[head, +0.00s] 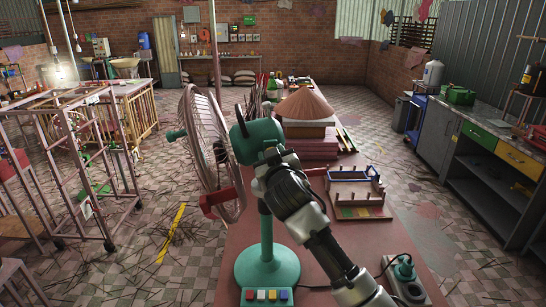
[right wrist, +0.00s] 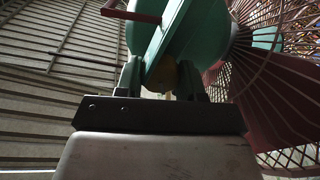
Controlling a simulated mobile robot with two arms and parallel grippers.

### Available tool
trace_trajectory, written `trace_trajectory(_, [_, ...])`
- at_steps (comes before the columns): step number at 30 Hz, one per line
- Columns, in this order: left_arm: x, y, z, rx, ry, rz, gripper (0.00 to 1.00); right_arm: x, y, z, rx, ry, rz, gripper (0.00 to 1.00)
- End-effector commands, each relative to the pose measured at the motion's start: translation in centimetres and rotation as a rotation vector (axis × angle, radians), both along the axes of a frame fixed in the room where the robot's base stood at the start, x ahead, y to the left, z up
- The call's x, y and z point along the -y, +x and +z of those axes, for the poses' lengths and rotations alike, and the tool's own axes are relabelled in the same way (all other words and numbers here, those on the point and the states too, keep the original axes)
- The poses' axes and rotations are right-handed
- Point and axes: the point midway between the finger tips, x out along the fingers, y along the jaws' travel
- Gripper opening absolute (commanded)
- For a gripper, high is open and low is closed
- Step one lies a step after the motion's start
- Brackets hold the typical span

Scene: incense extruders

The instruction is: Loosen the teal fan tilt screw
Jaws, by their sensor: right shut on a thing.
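The teal fan (head: 268,262) stands upright on the table, with its pinkish wire cage facing left and its teal motor housing behind it. My right gripper (head: 268,160) reaches up from the lower right to the fan's neck, just below the housing. In the right wrist view the gripper (right wrist: 162,88) is shut, its two fingers on either side of the tilt screw (right wrist: 165,74), a small rounded brownish part under the teal housing (right wrist: 150,38). The fingers hide much of the screw. In the head view the arm covers it. My left gripper is not in view.
Coloured buttons (head: 267,295) sit at the front of the fan's base. To the right are a wooden rack (head: 356,190) and a power strip (head: 405,285). A cone-topped stack (head: 305,105) stands behind. Metal frames (head: 80,150) stand on the floor at left.

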Motion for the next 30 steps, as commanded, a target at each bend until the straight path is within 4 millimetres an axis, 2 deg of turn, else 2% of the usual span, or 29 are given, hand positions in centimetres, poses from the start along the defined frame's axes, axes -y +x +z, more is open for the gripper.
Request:
trace_trajectory(21, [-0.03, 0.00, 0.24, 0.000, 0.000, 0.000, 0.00, -0.04, 0.01, -0.10, 0.119, -0.668, -0.001, 0.15])
trace_trajectory(30, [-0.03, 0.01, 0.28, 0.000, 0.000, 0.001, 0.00, -0.06, 0.01, -0.11, 0.160, -0.893, 0.000, 0.15])
